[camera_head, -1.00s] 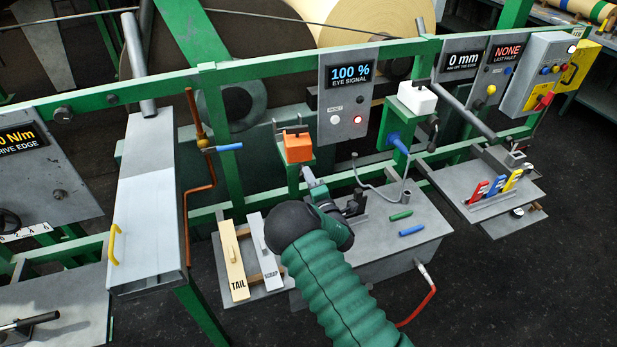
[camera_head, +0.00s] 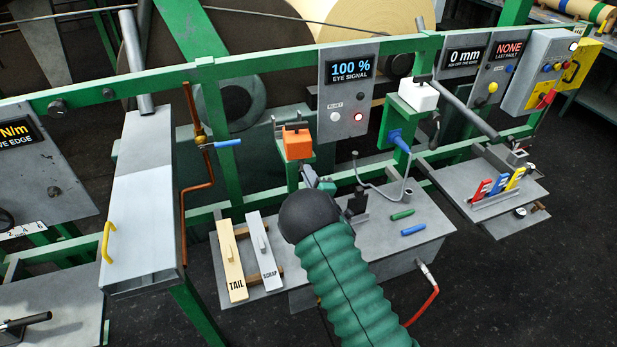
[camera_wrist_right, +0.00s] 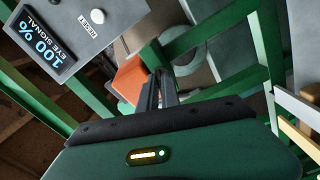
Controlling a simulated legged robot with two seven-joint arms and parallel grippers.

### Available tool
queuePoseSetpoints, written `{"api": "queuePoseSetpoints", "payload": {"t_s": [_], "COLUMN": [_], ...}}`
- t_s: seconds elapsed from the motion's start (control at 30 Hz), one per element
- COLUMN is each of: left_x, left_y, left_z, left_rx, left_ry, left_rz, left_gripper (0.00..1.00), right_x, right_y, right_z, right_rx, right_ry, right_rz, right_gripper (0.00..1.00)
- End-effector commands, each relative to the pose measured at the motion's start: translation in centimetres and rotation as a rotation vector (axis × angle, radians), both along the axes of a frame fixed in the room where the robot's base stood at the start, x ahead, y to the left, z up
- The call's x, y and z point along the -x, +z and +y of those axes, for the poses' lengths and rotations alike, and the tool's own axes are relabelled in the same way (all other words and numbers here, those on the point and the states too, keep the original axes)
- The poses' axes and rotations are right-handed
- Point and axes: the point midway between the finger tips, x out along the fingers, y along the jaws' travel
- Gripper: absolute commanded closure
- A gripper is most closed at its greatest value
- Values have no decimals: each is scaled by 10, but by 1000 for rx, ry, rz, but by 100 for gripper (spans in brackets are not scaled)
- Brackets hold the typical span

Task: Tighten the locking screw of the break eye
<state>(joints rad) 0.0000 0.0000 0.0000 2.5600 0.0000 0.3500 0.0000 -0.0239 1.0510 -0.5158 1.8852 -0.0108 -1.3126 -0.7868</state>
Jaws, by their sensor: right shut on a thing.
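The break eye (camera_head: 297,143) is an orange block on a green bracket below the eye signal panel (camera_head: 348,90), which reads 100 %. My right gripper (camera_head: 309,172) is just below the orange block, its arm reaching up from the bottom. In the right wrist view its narrow fingers (camera_wrist_right: 160,90) are close together beside the orange block (camera_wrist_right: 130,78). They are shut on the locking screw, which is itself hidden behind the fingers. My left gripper is not in view.
A grey bench (camera_head: 430,222) holds green (camera_head: 402,214) and blue (camera_head: 413,229) pens or rods. The TAIL (camera_head: 231,262) and SCRAP (camera_head: 264,250) boards lie left of my arm. A bent grey rod (camera_head: 372,190) and the white sensor block (camera_head: 418,96) are to the right.

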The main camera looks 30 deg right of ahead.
Motion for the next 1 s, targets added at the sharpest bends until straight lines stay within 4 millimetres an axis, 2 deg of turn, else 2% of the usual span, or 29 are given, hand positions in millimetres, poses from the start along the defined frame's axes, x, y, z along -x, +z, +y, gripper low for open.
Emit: {"api": "queuePoseSetpoints", "payload": {"t_s": [0.03,0.33,0.77,0.8,0.9,0.97,1.0], "left_x": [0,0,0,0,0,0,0], "left_y": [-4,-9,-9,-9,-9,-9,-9], "left_z": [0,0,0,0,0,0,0], "left_rx": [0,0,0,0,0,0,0], "left_ry": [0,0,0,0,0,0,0], "left_rz": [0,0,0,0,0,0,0], "left_gripper": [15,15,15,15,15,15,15], "right_x": [1,1,1,1,1,1,1], "right_y": [-10,-9,-9,-9,-8,-7,-6], "right_z": [4,5,5,5,5,4,3], "right_rx": [-31,-124,-136,-136,-135,-134,-134], "right_ry": [5,6,7,7,6,5,4], "right_rz": [10,-9,-11,-10,-14,-16,-17], "right_gripper": [100,100,100,90,77,71,71]}}
